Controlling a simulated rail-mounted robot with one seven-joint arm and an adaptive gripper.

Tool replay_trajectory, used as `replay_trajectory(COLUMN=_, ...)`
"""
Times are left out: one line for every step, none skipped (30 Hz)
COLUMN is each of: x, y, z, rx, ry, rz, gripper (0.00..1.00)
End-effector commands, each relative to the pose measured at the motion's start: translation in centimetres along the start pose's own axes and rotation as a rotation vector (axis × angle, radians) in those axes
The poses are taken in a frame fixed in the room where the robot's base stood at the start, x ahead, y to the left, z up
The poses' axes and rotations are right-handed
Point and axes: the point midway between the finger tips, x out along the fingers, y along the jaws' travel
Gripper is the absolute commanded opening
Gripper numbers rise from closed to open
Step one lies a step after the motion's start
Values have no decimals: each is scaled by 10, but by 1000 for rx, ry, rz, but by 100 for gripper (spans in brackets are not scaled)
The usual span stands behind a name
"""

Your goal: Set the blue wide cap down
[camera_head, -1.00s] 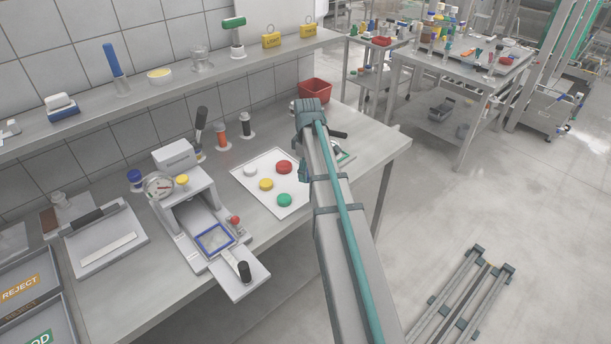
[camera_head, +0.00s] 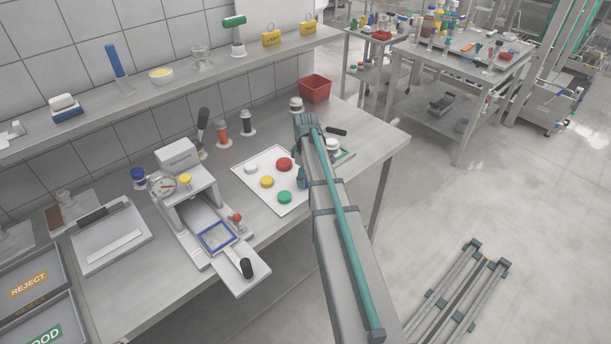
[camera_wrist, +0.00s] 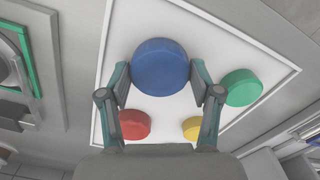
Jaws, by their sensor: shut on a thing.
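The blue wide cap (camera_wrist: 160,67) is held between the two fingers of my gripper (camera_wrist: 160,72) in the wrist view. It is over the white board (camera_wrist: 118,40); I cannot tell whether it touches the board. A red cap (camera_wrist: 134,124), a yellow cap (camera_wrist: 191,128) and a green cap (camera_wrist: 241,88) lie on the board around it. In the head view the board (camera_head: 245,181) also bears a white cap (camera_head: 250,168). My arm hides the blue cap and most of my gripper there.
A press with a dial gauge (camera_head: 162,185) stands left of the board. Dark-handled and orange-handled tools (camera_head: 221,132) stand behind it. A red bin (camera_head: 314,88) is at the back right. A green-edged item (camera_wrist: 18,45) lies beside the board in the wrist view.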

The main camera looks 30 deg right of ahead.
Motion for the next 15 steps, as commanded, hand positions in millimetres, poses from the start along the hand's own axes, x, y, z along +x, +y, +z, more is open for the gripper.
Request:
replay_trajectory(x=0, y=0, z=0, rx=0, ry=0, rz=0, gripper=16)
replay_trajectory(x=1, y=0, z=0, rx=0, ry=0, rz=0, gripper=16)
replay_trajectory(x=2, y=0, z=0, rx=0, ry=0, rz=0, gripper=16)
replay_trajectory(x=3, y=0, z=0, rx=0, ry=0, rz=0, gripper=16)
replay_trajectory(x=4, y=0, z=0, rx=0, ry=0, rz=0, gripper=16)
replay_trajectory(x=4, y=0, z=0, rx=0, ry=0, rz=0, gripper=65)
replay_trajectory(x=3, y=0, z=0, rx=0, ry=0, rz=0, gripper=70)
replay_trajectory(x=3, y=0, z=0, rx=0, ry=0, rz=0, gripper=75)
replay_trajectory(x=3, y=0, z=0, rx=0, ry=0, rz=0, gripper=82)
replay_trajectory(x=3, y=0, z=0, rx=0, ry=0, rz=0, gripper=87)
replay_trajectory(x=3, y=0, z=0, rx=0, ry=0, rz=0, gripper=89)
replay_trajectory(x=3, y=0, z=0, rx=0, ry=0, rz=0, gripper=89)
replay_trajectory(x=3, y=0, z=0, rx=0, ry=0, rz=0, gripper=89)
replay_trajectory(x=3, y=0, z=0, rx=0, ry=0, rz=0, gripper=89)
replay_trajectory(x=3, y=0, z=0, rx=0, ry=0, rz=0, gripper=89)
